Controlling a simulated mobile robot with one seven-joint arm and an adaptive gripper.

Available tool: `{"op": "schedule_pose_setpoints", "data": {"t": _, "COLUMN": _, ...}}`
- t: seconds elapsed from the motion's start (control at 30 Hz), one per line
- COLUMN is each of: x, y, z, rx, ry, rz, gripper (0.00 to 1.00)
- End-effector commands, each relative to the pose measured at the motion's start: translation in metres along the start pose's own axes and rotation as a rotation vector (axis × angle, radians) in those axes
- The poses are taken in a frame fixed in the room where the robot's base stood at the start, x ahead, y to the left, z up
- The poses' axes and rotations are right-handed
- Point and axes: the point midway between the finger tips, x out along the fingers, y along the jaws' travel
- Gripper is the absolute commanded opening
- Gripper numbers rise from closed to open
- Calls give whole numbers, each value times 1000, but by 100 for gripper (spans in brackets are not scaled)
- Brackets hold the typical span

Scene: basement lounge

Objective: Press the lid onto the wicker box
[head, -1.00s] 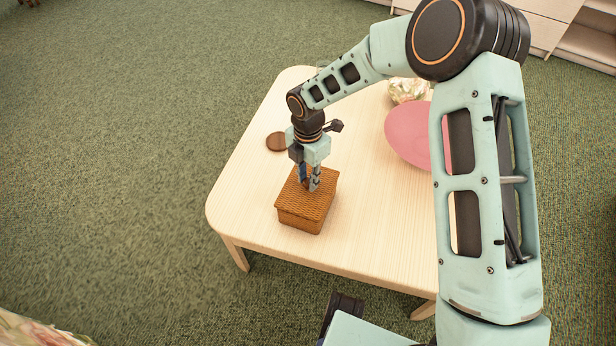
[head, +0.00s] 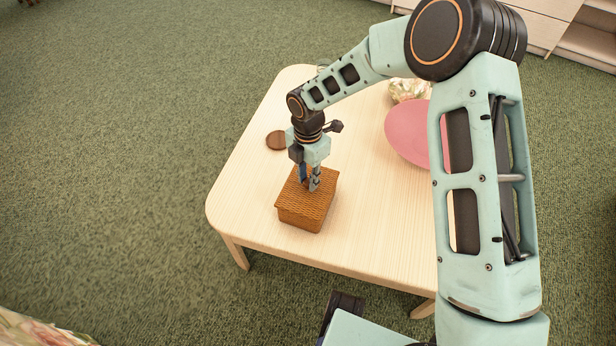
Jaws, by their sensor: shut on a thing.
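The wicker box (head: 301,217) stands upright on the wooden table, a small brown woven box. Its woven lid (head: 300,199) lies on top of it and looks level. Any thin gap between lid and box is too small to tell. My gripper (head: 309,187) points straight down over the back part of the lid. Its fingers are shut on the lid, at a grip point they hide from this view.
The pale wooden table (head: 255,215) has bare room left and right of the box. A round brown disc (head: 275,140) lies behind it to the left. A pink oval thing (head: 407,134) and a flowery object (head: 408,90) are at the right, partly behind my arm.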

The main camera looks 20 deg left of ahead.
Motion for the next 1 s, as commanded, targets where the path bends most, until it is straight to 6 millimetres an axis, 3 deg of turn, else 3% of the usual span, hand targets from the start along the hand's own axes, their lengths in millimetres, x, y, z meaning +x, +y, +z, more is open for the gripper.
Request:
{"op": "schedule_pose_setpoints", "data": {"t": 0.17, "x": 0, "y": 0, "z": 0, "rx": 0, "ry": 0, "rz": 1, "gripper": 0}}
{"op": "schedule_pose_setpoints", "data": {"t": 0.2, "x": 0, "y": 0, "z": 0, "rx": 0, "ry": 0, "rz": 1, "gripper": 21}}
{"op": "schedule_pose_setpoints", "data": {"t": 0.37, "x": 0, "y": 0, "z": 0, "rx": 0, "ry": 0, "rz": 1, "gripper": 39}}
{"op": "schedule_pose_setpoints", "data": {"t": 0.57, "x": 0, "y": 0, "z": 0, "rx": 0, "ry": 0, "rz": 0, "gripper": 41}}
{"op": "schedule_pose_setpoints", "data": {"t": 0.73, "x": 0, "y": 0, "z": 0, "rx": 0, "ry": 0, "rz": 0, "gripper": 57}}
{"op": "schedule_pose_setpoints", "data": {"t": 1.0, "x": 0, "y": 0, "z": 0, "rx": 0, "ry": 0, "rz": 0, "gripper": 58}}
